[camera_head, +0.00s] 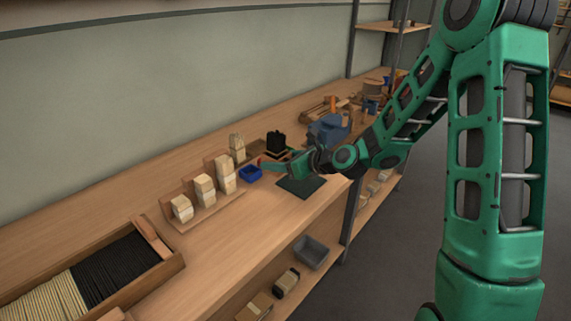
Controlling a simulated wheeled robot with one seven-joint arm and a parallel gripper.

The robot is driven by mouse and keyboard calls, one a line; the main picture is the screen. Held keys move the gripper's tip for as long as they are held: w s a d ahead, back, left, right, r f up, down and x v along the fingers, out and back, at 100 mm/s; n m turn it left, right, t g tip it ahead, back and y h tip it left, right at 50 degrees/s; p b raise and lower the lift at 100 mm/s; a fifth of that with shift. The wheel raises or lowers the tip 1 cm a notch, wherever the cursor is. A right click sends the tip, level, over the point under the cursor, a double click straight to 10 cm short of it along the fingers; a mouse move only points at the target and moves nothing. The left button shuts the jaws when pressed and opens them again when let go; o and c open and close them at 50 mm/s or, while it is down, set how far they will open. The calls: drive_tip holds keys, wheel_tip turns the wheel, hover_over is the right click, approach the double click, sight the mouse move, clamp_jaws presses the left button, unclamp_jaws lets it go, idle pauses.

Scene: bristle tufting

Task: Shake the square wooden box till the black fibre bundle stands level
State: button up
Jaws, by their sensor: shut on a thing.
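The black fibre bundle (276,141) stands upright near the back of the bench, just behind my gripper. A brown wooden edge, which looks like part of the square wooden box (257,153), shows below and left of the bundle. My gripper (265,163) reaches in from the right at the near side of the box and is shut on it. The fingers are small and partly hidden, so the exact grip is unclear. The bundle's top is too small to tell if it is level.
A blue tray (250,174) sits just left of my gripper, and a dark mat (301,187) lies in front. Pale bundles stand on a wooden rack (207,212). A fibre tray (178,264) is at near left. A blue machine (328,131) stands behind my arm.

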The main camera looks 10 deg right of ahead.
drive_tip(key=shift+s+a+r, duration=0.2)
drive_tip(key=shift+a, duration=0.1)
drive_tip(key=shift+f, duration=1.5)
drive_tip(key=shift+r, duration=1.55)
idle(0.5)
idle(0.3)
